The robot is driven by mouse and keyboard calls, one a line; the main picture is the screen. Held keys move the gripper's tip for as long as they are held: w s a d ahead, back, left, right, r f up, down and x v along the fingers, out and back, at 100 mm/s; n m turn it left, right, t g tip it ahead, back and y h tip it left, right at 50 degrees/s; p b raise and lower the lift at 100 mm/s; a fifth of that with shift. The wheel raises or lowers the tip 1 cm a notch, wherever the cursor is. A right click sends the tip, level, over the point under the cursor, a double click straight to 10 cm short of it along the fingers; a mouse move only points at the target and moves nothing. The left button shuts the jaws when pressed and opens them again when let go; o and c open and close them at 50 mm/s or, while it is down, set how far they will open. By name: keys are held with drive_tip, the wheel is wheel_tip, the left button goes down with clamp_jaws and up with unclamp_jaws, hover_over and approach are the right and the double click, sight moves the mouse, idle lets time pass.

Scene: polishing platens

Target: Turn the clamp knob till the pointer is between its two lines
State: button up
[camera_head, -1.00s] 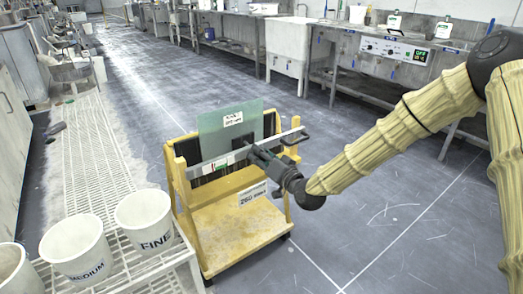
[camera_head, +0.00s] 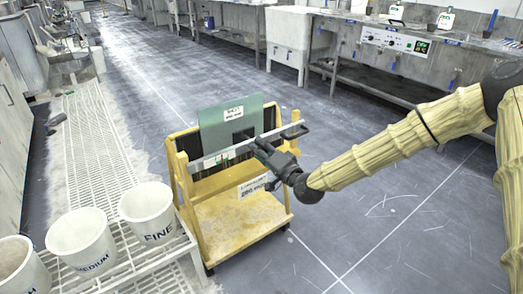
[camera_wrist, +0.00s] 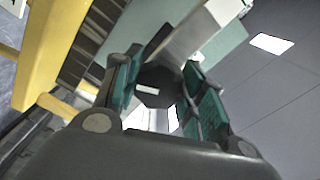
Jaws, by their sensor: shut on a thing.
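The yellow cart (camera_head: 240,222) holds an upright green glass plate (camera_head: 213,131) behind a pale clamp bar (camera_head: 238,150). The dark clamp knob (camera_wrist: 158,88) shows in the wrist view with a small white mark on its face. My gripper (camera_head: 262,150) is at the front of the bar, and in the wrist view its teal-padded fingers (camera_wrist: 165,95) are shut on the knob from both sides. A small pale scale (camera_head: 215,160) with a coloured mark sits on the bar left of my gripper. The pointer and its two lines are too small to make out.
Buckets marked FINE (camera_head: 147,212) and MEDIUM (camera_head: 82,243) stand on a white grated bench (camera_head: 135,262) at the lower left, close to the cart. Work benches (camera_head: 375,75) and a sink line the back. The floor right of the cart is clear.

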drive_tip(key=o, duration=1.1)
drive_tip(key=shift+c, duration=0.2)
drive_tip(key=shift+d, duration=0.1)
drive_tip(key=v, duration=1.2)
drive_tip(key=shift+f, duration=0.1)
